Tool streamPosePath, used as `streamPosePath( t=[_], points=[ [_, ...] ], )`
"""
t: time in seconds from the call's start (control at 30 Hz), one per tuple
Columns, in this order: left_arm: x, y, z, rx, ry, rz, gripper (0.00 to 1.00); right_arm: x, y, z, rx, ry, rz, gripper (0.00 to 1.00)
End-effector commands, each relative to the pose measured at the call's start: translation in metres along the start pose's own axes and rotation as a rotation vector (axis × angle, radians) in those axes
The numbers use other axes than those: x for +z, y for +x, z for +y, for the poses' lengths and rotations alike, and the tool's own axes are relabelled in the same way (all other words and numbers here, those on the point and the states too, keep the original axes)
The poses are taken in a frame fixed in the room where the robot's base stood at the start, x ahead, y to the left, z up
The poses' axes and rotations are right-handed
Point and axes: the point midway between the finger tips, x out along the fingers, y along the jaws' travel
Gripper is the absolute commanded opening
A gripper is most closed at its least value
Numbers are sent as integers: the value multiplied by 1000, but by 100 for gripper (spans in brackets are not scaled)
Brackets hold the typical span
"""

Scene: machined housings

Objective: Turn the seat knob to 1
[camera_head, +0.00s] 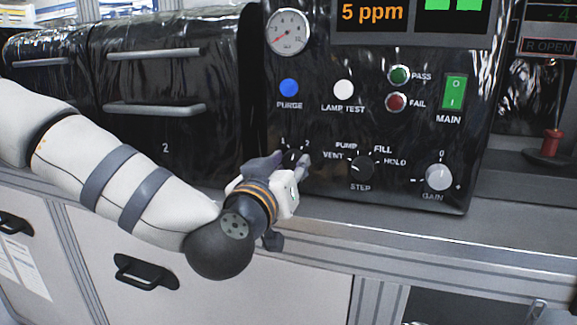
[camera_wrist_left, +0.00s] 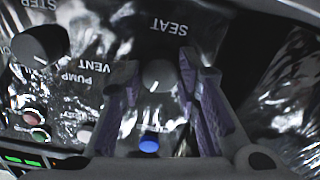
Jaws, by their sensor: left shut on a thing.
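The seat knob (camera_head: 292,157) is a small dark knob at the lower left of the black panel, with marks 1 and 2 above it. My left gripper (camera_head: 288,165) is at it and hides much of it in the head view. In the left wrist view the knob (camera_wrist_left: 158,74) shows between the two fingers of my left gripper (camera_wrist_left: 168,82), below the upside-down SEAT label (camera_wrist_left: 169,27). The gripper is shut on the knob. A pale mark shows on the knob, but I cannot tell which number it points at. My right gripper is not in view.
The step knob (camera_head: 361,168) is close to the right of my gripper, and the gain knob (camera_head: 439,177) is farther right. Purge (camera_head: 289,88) and lamp test (camera_head: 344,90) buttons are above. A grey ledge (camera_head: 400,225) runs below the panel.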

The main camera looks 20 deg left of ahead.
Motion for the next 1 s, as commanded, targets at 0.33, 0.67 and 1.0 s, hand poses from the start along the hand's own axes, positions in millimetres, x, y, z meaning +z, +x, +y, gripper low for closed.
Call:
streamPosePath(
  t=[0.33, 0.67, 1.0],
  points=[
    [0, 1, 0, -2, -324, 2, 2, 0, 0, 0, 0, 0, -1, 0],
    [-1, 1, 0, -2, -606, 3, 2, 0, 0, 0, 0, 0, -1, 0],
    [-1, 1, 1, -1, -785, 4, 2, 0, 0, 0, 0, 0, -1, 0]
  ],
)
